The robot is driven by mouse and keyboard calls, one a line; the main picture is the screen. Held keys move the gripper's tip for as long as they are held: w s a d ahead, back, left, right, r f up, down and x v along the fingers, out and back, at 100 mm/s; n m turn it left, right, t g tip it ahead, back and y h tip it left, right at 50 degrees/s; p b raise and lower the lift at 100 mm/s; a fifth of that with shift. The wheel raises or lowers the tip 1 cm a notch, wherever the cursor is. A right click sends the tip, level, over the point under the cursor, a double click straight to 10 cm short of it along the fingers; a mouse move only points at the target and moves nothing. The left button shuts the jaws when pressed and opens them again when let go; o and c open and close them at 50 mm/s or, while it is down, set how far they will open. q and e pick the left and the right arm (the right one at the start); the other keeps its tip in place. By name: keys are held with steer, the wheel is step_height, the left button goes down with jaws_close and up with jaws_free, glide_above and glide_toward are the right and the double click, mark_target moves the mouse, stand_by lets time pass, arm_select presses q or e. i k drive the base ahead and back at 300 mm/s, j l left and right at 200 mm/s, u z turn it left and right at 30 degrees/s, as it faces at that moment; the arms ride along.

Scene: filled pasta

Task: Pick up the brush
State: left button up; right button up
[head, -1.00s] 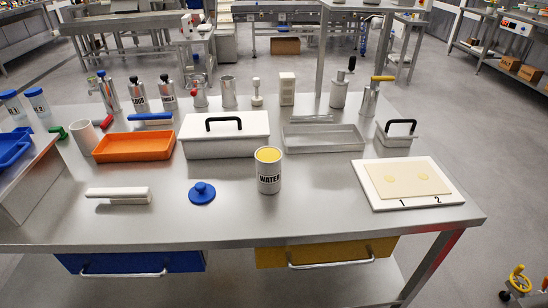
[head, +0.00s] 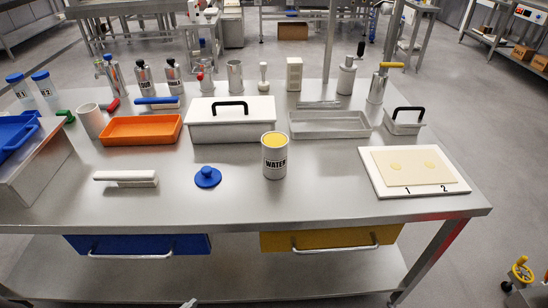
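A white brush-like block (head: 126,178) lies at the front left of the steel table (head: 330,200), with a pale strip under its handle. A blue-handled tool (head: 157,102) lies farther back, behind the orange tray; I cannot tell if it is also a brush. A small light tip (head: 188,303) shows at the bottom edge and may be part of my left gripper, well below and apart from the table things. Its fingers cannot be made out. My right gripper is not in view.
A blue knobbed lid (head: 207,177) and a WATER can (head: 275,156) stand right of the white block. Behind are an orange tray (head: 140,130), a white lidded box (head: 231,122) and a grey tray (head: 330,124). A numbered board (head: 372,182) lies at right. The table's front strip is clear.

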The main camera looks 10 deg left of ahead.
mark_target(124, 179)
steer(key=u, duration=1.4)
steer(key=z, duration=1.6)
steer(key=u, duration=1.6)
